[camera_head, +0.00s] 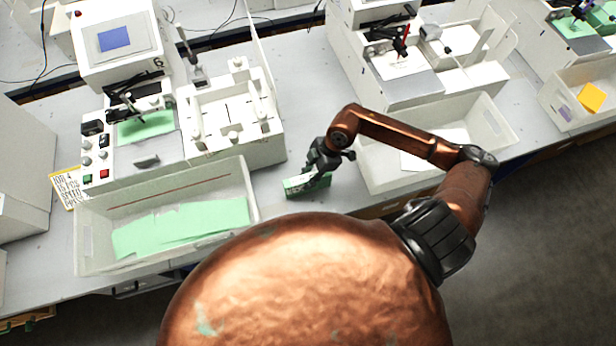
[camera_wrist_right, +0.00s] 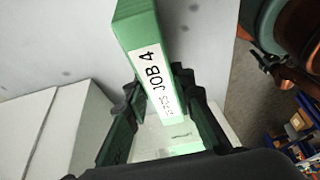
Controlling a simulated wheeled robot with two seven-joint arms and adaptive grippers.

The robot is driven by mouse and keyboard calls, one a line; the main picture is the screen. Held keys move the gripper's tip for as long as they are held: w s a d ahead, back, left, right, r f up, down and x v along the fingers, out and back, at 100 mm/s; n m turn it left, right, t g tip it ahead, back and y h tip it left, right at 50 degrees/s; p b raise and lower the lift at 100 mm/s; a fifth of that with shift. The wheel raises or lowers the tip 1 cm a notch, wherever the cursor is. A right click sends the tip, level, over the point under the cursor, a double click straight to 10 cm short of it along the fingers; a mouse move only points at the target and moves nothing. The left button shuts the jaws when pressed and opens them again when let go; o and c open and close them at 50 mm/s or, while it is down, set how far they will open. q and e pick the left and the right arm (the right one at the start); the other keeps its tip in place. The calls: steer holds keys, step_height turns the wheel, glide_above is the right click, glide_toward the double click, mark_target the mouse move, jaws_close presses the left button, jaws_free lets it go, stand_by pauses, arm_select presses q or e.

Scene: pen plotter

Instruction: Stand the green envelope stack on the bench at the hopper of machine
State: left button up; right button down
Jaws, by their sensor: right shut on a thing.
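The green envelope stack (camera_head: 305,186) is at the bench's front edge, between two white bins. My right gripper (camera_head: 322,167) is shut on it from above. In the right wrist view the stack (camera_wrist_right: 135,15) stands out between the fingers (camera_wrist_right: 158,98), with a white label (camera_wrist_right: 150,85) reading "JOB 4". I cannot tell whether it touches the bench. The left machine (camera_head: 120,45) has a blue screen and a white open-topped feeder frame (camera_head: 262,125), just left of and behind the stack. My left gripper is out of view.
A white bin (camera_head: 165,176) with green envelopes stands in front of the left machine. Another bin (camera_head: 492,122) holding white sheets lies right of my gripper, before a second machine (camera_head: 415,95). The grey bench (camera_head: 300,85) is bare between the machines. A yellow job card (camera_head: 66,187) lies at left.

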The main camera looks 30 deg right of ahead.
steer(key=c, duration=1.7)
jaws_free()
steer(key=shift+f, duration=0.1)
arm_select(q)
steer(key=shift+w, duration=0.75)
arm_select(e)
steer(key=shift+o, duration=0.2)
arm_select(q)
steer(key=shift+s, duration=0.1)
arm_select(e)
steer(key=shift+r, duration=0.2)
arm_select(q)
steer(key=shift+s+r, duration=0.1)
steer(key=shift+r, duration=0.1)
arm_select(e)
steer(key=v, duration=1.2)
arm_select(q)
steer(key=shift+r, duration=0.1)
